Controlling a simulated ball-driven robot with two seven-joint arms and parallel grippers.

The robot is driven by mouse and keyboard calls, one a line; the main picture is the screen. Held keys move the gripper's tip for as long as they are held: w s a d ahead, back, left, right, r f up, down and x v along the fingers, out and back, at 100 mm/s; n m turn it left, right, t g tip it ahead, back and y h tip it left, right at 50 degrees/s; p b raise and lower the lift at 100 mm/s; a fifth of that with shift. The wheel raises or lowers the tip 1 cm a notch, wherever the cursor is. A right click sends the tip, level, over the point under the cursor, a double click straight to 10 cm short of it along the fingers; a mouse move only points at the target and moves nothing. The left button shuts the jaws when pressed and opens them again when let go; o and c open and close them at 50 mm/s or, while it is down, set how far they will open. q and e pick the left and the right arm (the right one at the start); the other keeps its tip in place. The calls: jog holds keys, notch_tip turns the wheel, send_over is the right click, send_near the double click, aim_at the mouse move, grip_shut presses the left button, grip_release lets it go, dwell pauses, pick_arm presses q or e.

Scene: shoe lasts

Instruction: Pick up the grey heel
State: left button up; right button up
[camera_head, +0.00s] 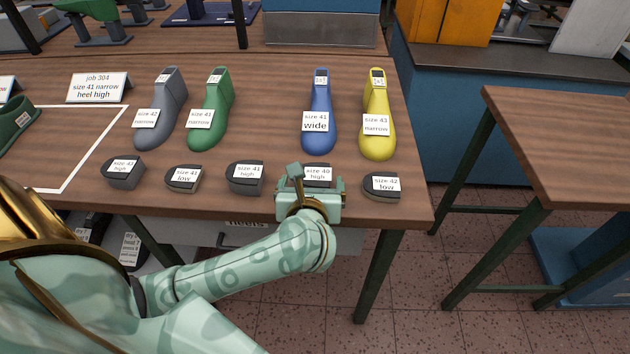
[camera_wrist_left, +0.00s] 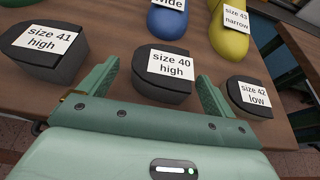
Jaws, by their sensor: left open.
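Several dark grey heels stand in a row along the front of the wooden table. The "size 40 high" heel (camera_head: 318,168) is partly hidden by my left gripper (camera_head: 315,182). In the left wrist view this heel (camera_wrist_left: 163,92) shows between the two open fingers (camera_wrist_left: 156,82), with nothing gripped. The "size 41 high" heel (camera_head: 245,189) is left of the gripper, and the "size 42 low" heel (camera_head: 381,195) is right of it. Further left are the "size 41 low" heel (camera_head: 183,189) and another high heel (camera_head: 123,181). My right gripper is not in view.
Behind the heels stand grey (camera_head: 170,90), green (camera_head: 212,90), blue (camera_head: 320,98) and yellow (camera_head: 377,95) lasts. A job 304 sign (camera_head: 98,87) reads size 41 narrow, heel high. A white outline marks an area at left. The table's front edge is close to the heels.

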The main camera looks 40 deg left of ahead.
aim_at(313, 179)
pick_arm(q)
jog(key=x, duration=0.3)
jog(key=shift+w+f+b, duration=0.15)
jog(key=shift+f+b, duration=0.2)
jog(key=shift+b, duration=0.05)
jog(key=shift+r, duration=0.15)
jog(key=c, duration=1.1)
